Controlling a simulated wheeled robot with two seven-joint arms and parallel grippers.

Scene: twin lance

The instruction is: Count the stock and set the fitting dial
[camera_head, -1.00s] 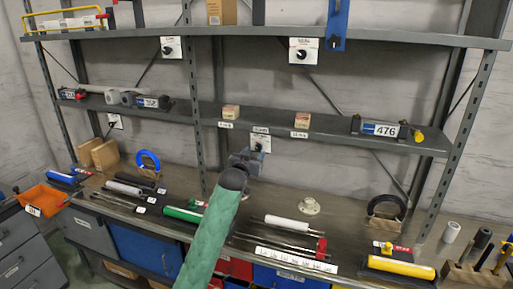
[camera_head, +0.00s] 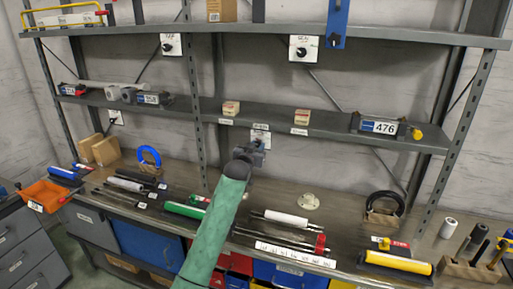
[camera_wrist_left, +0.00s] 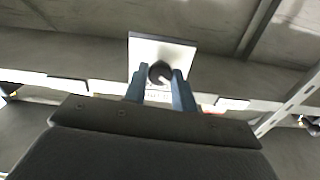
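Two small boxes stand apart on the middle shelf, the left box (camera_head: 231,108) and the right box (camera_head: 301,116), each above a shelf label. White dial plates with black knobs show: an upper left dial (camera_head: 171,44), an upper middle dial (camera_head: 303,48), a far-left dial (camera_head: 115,117) and a lower middle dial (camera_head: 260,132). My left gripper (camera_head: 257,147) is just in front of the lower middle dial. In the left wrist view, its fingers are apart, with the black knob (camera_wrist_left: 160,72) between their tips; contact cannot be told. My right gripper is out of view.
The middle shelf (camera_head: 335,130) overhangs the lower middle dial. Rods, a white roller (camera_head: 286,217), a yellow cylinder (camera_head: 399,263) and a round pale fitting (camera_head: 308,202) lie on the bench below. A device marked 476 (camera_head: 379,127) sits on the shelf's right.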

